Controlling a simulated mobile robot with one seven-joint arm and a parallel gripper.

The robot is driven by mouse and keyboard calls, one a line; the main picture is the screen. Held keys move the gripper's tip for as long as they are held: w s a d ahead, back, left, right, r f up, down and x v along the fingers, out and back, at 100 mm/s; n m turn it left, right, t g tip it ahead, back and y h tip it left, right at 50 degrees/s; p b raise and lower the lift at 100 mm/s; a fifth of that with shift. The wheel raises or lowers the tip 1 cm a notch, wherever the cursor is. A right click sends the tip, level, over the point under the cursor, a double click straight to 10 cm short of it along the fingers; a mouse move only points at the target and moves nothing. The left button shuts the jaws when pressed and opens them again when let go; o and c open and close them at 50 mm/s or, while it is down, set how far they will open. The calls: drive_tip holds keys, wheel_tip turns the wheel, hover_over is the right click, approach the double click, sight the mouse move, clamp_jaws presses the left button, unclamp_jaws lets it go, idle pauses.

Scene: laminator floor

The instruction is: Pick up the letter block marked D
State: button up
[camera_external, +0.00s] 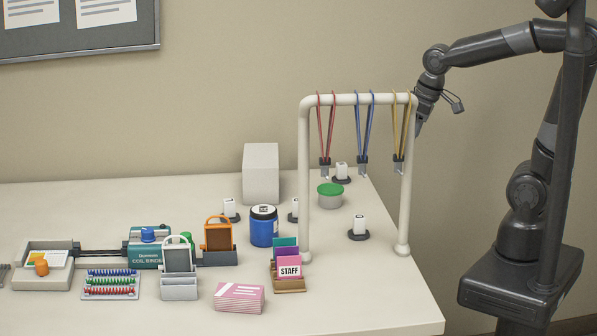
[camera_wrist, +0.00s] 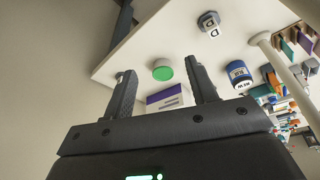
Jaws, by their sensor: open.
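A small white letter block (camera_wrist: 208,24) on a dark base shows at the top of the wrist view, with a dark mark that looks like a D. In the external view several small white blocks stand on dark bases: one at the front right (camera_external: 359,225), one behind the green-lidded tub (camera_external: 341,171), one at the left (camera_external: 229,208) and one partly behind the blue jar (camera_external: 294,206). Their letters are too small to read there. My gripper (camera_external: 418,128) is high beside the rack's right post, clear of every block. In the wrist view its fingers (camera_wrist: 160,66) are apart and empty.
A cream rack (camera_external: 352,99) with hanging lanyards spans the table's right part. The green-lidded tub (camera_external: 330,198), blue jar (camera_external: 264,228) and white box (camera_external: 261,173) stand near the blocks. Card holders (camera_external: 180,289) and a coil binder (camera_external: 146,254) fill the left. The front right corner is clear.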

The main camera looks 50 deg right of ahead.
drive_tip(key=w+a+f+n+g, duration=0.2)
drive_tip(key=w+a+f, duration=0.2)
drive_tip(key=a, duration=0.3)
drive_tip(key=n+g, duration=0.1)
drive_tip(key=n, duration=0.2)
hover_over(359, 216)
drive_tip(key=shift+h, duration=0.3)
drive_tip(key=f, duration=0.6)
drive_tip(key=shift+s+d+f, duration=0.15)
drive_tip(key=shift+d+f, duration=0.05)
drive_tip(key=shift+f, duration=0.15)
wheel_tip(359, 216, down, 10)
drive_tip(key=shift+a+f, duration=0.15)
drive_tip(key=shift+c, duration=0.5)
clamp_jaws()
